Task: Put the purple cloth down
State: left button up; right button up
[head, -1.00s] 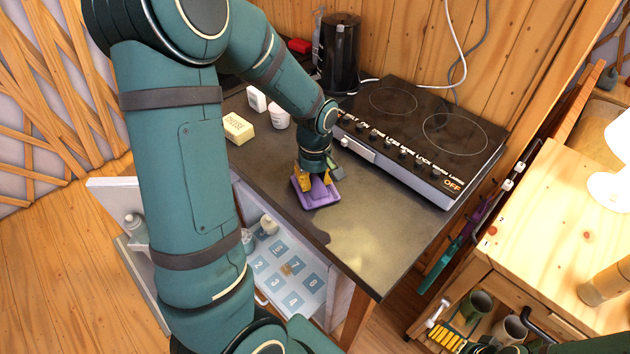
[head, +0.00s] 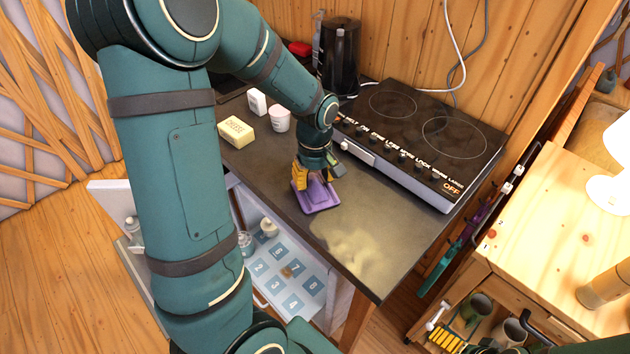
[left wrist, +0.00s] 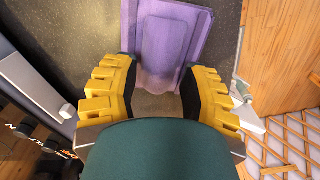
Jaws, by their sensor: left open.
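The purple cloth (head: 318,200) lies on the dark counter (head: 270,165), in front of the hob. It looks like a flat pad with a raised middle strip. My left gripper (head: 317,177) is at its far end in the head view, with its fingers apart. In the left wrist view, the cloth (left wrist: 172,25) lies beyond the open yellow fingers of the gripper (left wrist: 160,75), and nothing is held between them. At the head view's bottom right edge, yellow ribbed parts (head: 446,338) look like my right gripper, mostly cut off.
A hob (head: 420,140) stands right of the cloth, and a black kettle (head: 340,55) behind. A cheese block (head: 236,131) and a white cup (head: 280,119) are to the left. A pale patch (head: 350,242) shows on the clear counter front.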

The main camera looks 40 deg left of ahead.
aim_at(315, 181)
pick_arm(q)
notch_tip(315, 181, up, 10)
jog(key=p, duration=0.2)
dwell(0.6)
